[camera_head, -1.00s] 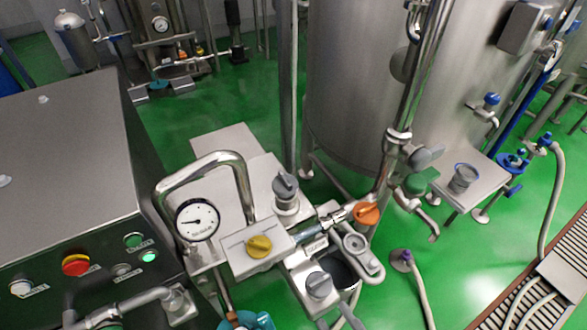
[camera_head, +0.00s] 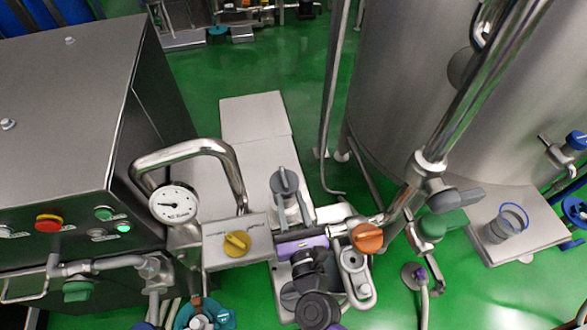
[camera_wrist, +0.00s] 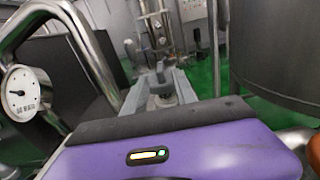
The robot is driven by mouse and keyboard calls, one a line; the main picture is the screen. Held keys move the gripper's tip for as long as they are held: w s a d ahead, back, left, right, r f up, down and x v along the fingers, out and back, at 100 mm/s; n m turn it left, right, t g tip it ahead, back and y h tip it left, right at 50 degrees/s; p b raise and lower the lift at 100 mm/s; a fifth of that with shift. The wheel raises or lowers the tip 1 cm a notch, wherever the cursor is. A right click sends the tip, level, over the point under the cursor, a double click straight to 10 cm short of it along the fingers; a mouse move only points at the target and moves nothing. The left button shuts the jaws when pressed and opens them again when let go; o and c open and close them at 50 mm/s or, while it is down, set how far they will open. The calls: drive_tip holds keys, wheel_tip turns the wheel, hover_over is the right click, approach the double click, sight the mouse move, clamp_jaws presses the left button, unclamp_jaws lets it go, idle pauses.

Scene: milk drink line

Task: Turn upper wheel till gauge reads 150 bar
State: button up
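The upper wheel (camera_head: 285,182) is a grey knob with a raised bar handle on a pale valve body, behind the yellow knob. It also shows past my gripper in the wrist view (camera_wrist: 160,78). The round white gauge (camera_head: 173,203) sits left of it under a bent steel pipe. Its dark needle points to the left; the numbers are too small to read. The gauge is at the left edge of the wrist view (camera_wrist: 21,93). My purple-bodied gripper (camera_head: 291,213) reaches in from below, fingers apart, one on each side of the wheel. Whether they touch it is unclear.
A yellow knob (camera_head: 237,243) sits on a steel box left of my gripper, and an orange knob (camera_head: 367,238) is close on its right. The bent pipe (camera_head: 190,148) arches at left. A large steel tank (camera_head: 410,100) stands behind right. My wrist hides the lower valve parts.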

sight(284, 176)
drive_tip(key=shift+r, duration=0.1)
drive_tip(key=shift+w, duration=0.3)
drive_tip(key=shift+x, duration=3.55)
drive_tip(key=shift+c, duration=0.4)
clamp_jaws()
